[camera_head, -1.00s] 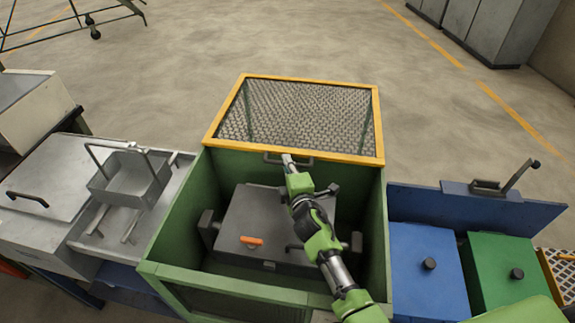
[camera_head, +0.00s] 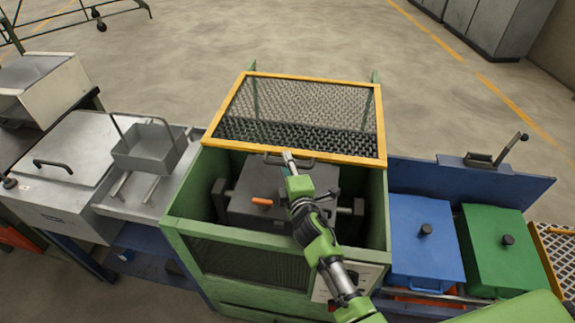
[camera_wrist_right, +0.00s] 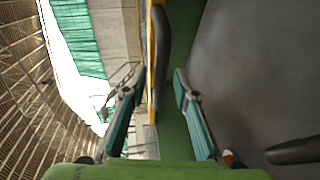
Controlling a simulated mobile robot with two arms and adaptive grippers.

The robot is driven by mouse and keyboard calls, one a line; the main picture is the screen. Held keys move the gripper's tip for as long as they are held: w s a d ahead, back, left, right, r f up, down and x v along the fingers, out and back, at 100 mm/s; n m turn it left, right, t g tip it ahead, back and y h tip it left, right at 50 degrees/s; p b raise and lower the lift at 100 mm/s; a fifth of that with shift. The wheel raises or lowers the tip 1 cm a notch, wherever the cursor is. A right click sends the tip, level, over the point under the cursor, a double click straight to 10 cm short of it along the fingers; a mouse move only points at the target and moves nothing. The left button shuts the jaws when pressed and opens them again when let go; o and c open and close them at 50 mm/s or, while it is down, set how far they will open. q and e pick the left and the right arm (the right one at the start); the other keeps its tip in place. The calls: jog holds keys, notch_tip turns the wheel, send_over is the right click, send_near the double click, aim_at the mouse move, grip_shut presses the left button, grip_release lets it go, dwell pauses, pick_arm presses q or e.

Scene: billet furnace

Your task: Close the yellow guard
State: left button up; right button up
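The yellow guard (camera_head: 384,125) is a yellow frame with wire mesh at the back top of a green enclosure (camera_head: 375,205). It is raised and tilted, with the enclosure's front part uncovered. A dark handle (camera_head: 303,161) sits on its near edge. My right gripper (camera_head: 288,158) is at this handle. In the right wrist view, its two fingers (camera_wrist_right: 157,72) stand apart, with the guard's edge and dark handle (camera_wrist_right: 162,45) between or just beyond the tips; contact is unclear. My left gripper is not in view.
Inside the enclosure is a dark grey block (camera_head: 240,205) with an orange handle (camera_head: 262,201). A grey basket (camera_head: 150,150) stands on the left bench. Blue (camera_head: 420,250) and green (camera_head: 500,245) lidded boxes stand at right. Behind the guard is open floor.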

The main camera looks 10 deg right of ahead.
jog(key=shift+s, duration=0.5)
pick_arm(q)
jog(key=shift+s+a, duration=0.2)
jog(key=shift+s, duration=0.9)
pick_arm(e)
jog(key=s+r, duration=0.2)
jog(key=s, duration=0.9)
jog(key=shift+r, duration=0.1)
